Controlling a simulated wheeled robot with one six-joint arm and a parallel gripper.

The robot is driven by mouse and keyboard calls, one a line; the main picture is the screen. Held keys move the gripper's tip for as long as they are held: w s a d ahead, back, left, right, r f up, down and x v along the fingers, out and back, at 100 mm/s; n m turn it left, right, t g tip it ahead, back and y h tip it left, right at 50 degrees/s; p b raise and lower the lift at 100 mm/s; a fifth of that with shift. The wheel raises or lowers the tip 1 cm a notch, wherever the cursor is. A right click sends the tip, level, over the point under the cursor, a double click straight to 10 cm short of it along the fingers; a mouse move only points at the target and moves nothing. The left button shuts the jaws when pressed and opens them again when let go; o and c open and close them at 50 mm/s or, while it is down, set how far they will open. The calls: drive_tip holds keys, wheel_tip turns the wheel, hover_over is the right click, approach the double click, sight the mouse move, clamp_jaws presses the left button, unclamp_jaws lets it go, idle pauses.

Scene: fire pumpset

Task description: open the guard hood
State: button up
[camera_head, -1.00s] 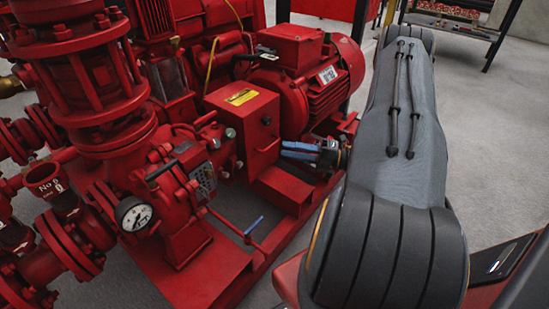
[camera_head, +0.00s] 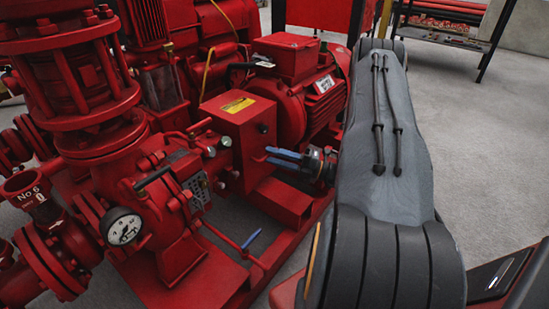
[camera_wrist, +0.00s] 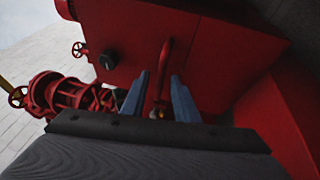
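The guard hood (camera_head: 238,120) is a red box with a yellow label, between the pump and the motor. It looks closed. In the wrist view its red face (camera_wrist: 215,65) fills much of the picture, with a dark round knob (camera_wrist: 109,60) at the left. A thin red bar handle (camera_wrist: 164,65) stands out from this face. My gripper (camera_head: 279,157) has blue fingers pointing at the hood's right side. In the wrist view the gripper (camera_wrist: 158,97) is open, with the handle's lower end between the fingers. I cannot tell whether either finger touches it.
The red motor (camera_head: 300,85) stands right behind the hood. A pressure gauge (camera_head: 122,227) and pipes are at the left. A shelf (camera_head: 450,30) stands at the back right. Grey floor is free at right.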

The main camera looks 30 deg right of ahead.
clamp_jaws()
